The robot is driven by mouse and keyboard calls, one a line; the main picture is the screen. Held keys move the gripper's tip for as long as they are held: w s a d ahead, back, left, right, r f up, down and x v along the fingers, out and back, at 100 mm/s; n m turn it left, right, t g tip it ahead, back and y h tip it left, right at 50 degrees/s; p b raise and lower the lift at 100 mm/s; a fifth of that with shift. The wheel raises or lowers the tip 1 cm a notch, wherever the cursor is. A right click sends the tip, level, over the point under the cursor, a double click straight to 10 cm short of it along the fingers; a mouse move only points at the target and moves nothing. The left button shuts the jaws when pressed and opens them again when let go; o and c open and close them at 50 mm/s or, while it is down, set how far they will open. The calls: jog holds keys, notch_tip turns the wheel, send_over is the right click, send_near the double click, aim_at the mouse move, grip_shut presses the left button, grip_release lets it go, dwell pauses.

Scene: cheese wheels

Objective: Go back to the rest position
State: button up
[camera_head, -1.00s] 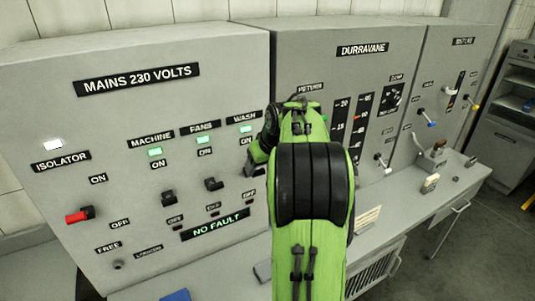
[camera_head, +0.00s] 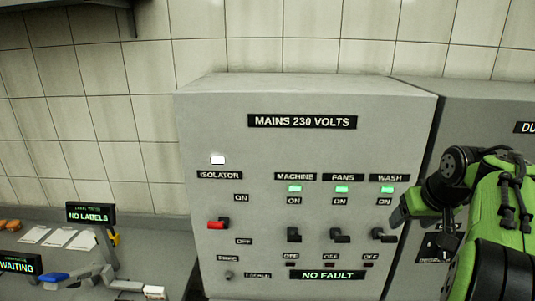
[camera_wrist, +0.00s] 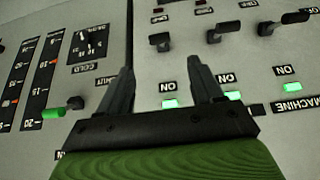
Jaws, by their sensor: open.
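My gripper (camera_head: 400,212) is at the right of the head view, in front of the panel near the wash switch (camera_head: 383,236). In the wrist view my gripper (camera_wrist: 163,82) has its two dark fingers apart with nothing between them. The grey mains panel (camera_head: 300,150) has a red isolator handle (camera_head: 217,224), a machine switch (camera_head: 293,235) and a fans switch (camera_head: 340,236). Green lamps glow under MACHINE (camera_head: 295,189), FANS (camera_head: 342,189) and WASH (camera_head: 388,190). The NO FAULT sign (camera_head: 327,275) is lit. The wrist view shows the panels upside down.
The Durravane panel (camera_head: 490,115) adjoins on the right, partly behind my green arm. At left, a bench (camera_head: 30,216) carries a NO LABELS display (camera_head: 90,213), a WAITING display (camera_head: 18,264) and white sheets (camera_head: 58,237). A tiled wall (camera_head: 90,110) stands behind.

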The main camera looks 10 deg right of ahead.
jog(key=s+a+f+n+y+b, duration=0.1)
jog(key=s+a+f+b, duration=0.15)
jog(key=a, duration=0.85)
jog(key=s+a+f+n+b, duration=0.15)
jog(key=s+a, duration=0.25)
jog(key=a, duration=0.7)
jog(key=s+a+f+b, duration=0.2)
jog(key=s+a+f, duration=0.4)
jog(key=s+f, duration=0.4)
jog(key=shift+s+n+y+b, duration=0.3)
jog(key=shift+s+n, duration=0.05)
jog(key=shift+s, duration=0.55)
jog(key=shift+d, duration=0.1)
